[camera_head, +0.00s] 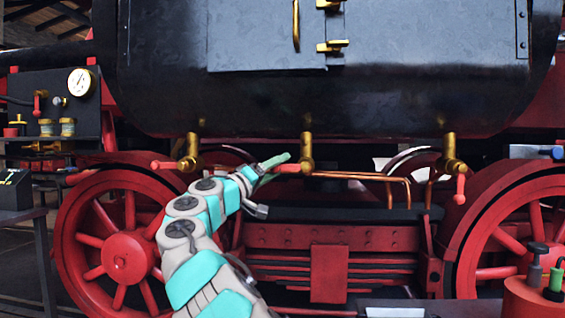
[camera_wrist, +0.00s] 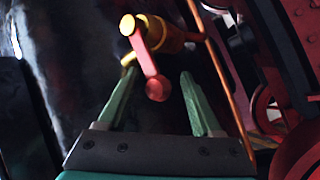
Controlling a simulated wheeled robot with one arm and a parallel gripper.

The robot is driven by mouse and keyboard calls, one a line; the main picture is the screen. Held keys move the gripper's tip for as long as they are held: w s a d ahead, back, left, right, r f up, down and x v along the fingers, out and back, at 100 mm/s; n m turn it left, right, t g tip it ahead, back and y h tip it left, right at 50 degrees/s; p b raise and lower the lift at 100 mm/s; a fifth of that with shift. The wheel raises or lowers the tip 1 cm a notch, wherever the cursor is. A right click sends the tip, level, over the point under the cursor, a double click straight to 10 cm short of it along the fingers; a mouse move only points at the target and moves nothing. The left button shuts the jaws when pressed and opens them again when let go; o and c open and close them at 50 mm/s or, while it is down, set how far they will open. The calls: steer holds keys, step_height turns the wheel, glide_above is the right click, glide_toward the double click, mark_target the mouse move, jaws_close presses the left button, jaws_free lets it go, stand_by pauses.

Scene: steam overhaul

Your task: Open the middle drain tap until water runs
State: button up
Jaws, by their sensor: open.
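The middle drain tap (camera_head: 307,150) is a brass fitting hanging under the dark boiler. Its red lever (camera_head: 290,168) points left, roughly level. My gripper (camera_head: 275,167) is at the lever from the left. In the wrist view, my gripper (camera_wrist: 155,92) is open, with one green finger on each side of the lever's rounded red end (camera_wrist: 157,88). Gaps show on both sides, so the fingers look apart from it. The brass tap body (camera_wrist: 150,32) is beyond the fingertips. No running water shows at this tap.
The left tap (camera_head: 190,152) has its red lever pointing left. The right tap (camera_head: 450,153) has its red lever pointing down. A bent copper pipe (camera_head: 365,177) runs right from near the middle tap. Red wheels (camera_head: 125,255) and the frame lie below.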

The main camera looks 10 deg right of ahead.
steer(key=shift+x, duration=1.25)
steer(key=shift+s+r, duration=0.1)
steer(key=shift+c, duration=0.3)
jaws_close()
